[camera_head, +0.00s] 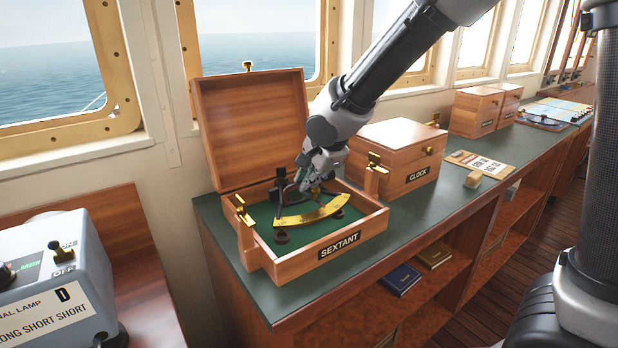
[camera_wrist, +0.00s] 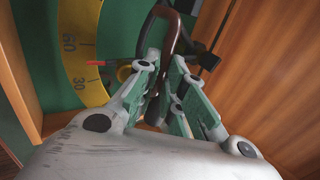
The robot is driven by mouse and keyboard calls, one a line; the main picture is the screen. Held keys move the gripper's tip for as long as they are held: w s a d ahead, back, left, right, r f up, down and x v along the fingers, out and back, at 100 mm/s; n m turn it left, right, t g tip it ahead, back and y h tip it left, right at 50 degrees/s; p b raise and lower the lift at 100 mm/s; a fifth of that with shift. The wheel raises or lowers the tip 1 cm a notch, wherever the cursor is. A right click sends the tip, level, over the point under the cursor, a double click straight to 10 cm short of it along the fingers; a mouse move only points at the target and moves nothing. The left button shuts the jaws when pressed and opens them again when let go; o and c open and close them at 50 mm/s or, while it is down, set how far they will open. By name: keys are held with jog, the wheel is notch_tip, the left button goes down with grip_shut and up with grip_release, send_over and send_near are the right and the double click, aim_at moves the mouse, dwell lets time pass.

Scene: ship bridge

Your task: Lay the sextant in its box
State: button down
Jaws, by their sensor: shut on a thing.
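The sextant (camera_head: 312,217), with its brass arc and dark frame, is inside the open wooden box marked SEXTANT (camera_head: 371,222). It looks about level, low over the green lining; I cannot tell whether it rests on the bottom. My gripper (camera_head: 309,184) reaches down into the box from above and is shut on the sextant's handle. In the wrist view the fingers (camera_wrist: 168,85) close around the brown handle (camera_wrist: 163,30), and the numbered brass arc (camera_wrist: 84,62) lies to the left. The lid (camera_head: 250,125) stands open at the back. The arc hides part of the lining.
A closed wooden box marked CLOCK (camera_head: 398,185) stands just right of the sextant box on the green counter (camera_head: 440,210). A grey signal lamp unit (camera_head: 50,280) is at the lower left. Windows line the wall behind. A card and small block lie farther right.

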jog(key=shift+f, duration=0.7)
dwell(0.7)
jog(key=c, duration=1.4)
grip_release()
jog(key=shift+c, duration=0.2)
jog(key=shift+f, duration=0.1)
